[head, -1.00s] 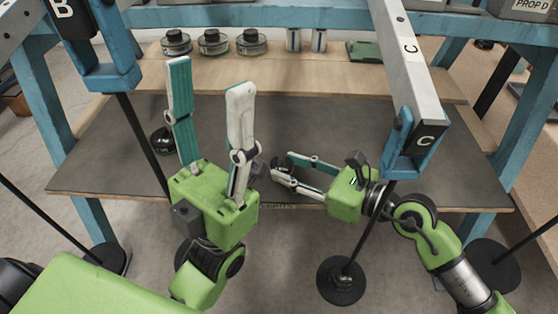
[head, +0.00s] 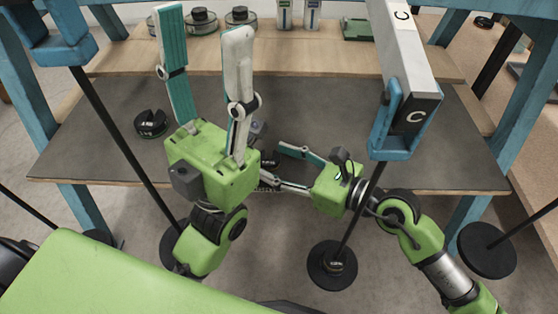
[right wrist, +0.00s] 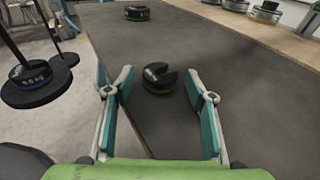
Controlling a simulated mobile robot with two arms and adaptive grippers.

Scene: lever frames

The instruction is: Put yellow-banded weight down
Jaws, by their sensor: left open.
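A dark slotted weight (right wrist: 160,79) lies flat on the grey table top in the right wrist view, between and slightly beyond the fingertips of my right gripper (right wrist: 160,85). Its lower rim looks faintly yellowish; the band is hard to read. In the head view this weight (head: 268,159) is partly hidden behind my left gripper. My right gripper (head: 272,164) is open at the table's front edge, with a gap to the weight on each side. My left gripper (head: 203,25) is open and empty, its fingers pointing up the picture.
Another dark weight with a green band (head: 151,123) lies on the table at left. Several weights (head: 202,20) stand on the wooden shelf behind. Beam C (head: 404,60) hangs at right, and a rod with a round disc (head: 332,264) hangs before the table. The table's right part is clear.

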